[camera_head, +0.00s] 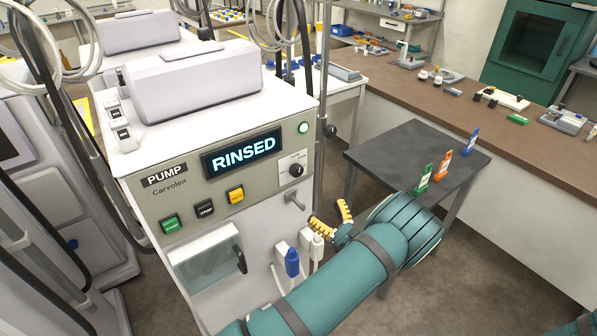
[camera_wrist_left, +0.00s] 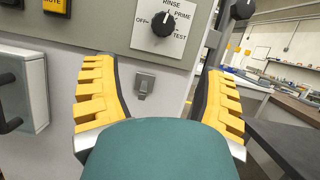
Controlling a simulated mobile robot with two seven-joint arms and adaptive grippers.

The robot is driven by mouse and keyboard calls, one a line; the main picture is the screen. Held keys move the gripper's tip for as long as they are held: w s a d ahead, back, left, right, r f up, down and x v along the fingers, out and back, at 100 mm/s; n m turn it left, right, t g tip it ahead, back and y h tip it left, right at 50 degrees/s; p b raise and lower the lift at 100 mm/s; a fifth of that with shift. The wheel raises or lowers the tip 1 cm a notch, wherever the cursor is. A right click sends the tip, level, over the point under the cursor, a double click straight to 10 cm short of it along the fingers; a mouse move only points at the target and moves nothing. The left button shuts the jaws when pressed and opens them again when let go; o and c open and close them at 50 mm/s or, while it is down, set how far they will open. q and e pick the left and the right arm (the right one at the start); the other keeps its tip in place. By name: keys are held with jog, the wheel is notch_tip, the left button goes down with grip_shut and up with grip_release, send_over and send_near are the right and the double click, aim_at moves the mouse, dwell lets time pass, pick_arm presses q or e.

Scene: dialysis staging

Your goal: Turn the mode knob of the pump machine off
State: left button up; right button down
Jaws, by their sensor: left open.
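The pump machine (camera_head: 190,186) is a white cabinet labelled PUMP, and its display (camera_head: 242,153) reads RINSED. Its mode knob (camera_head: 296,170) is black and round, on a white plate at the right of the panel. In the left wrist view the knob (camera_wrist_left: 163,23) is near the top, with OFF at its left, RINSE above, PRIME and TEST at its right. Its white mark appears to point up towards RINSE. My left gripper (camera_head: 331,217) is open and empty, its yellow fingers apart, below and right of the knob. The fingers (camera_wrist_left: 157,68) do not touch it. My right gripper is out of view.
Green, black and yellow buttons (camera_head: 204,208) sit on the panel's left. A grey latch-like fitting (camera_wrist_left: 144,84) is below the knob. A pole (camera_head: 322,100) stands beside the machine. A dark side table (camera_head: 405,150) holds several coloured tags. A blue-capped connector (camera_head: 292,262) hangs below.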

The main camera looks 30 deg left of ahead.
aim_at(299, 174)
pick_arm(q)
jog(key=x, duration=0.9)
jog(key=p+x, duration=0.1)
jog(key=x, duration=0.3)
jog(key=shift+w+a+r, duration=0.2)
jog(key=shift+r, duration=0.3)
jog(key=c, duration=1.2)
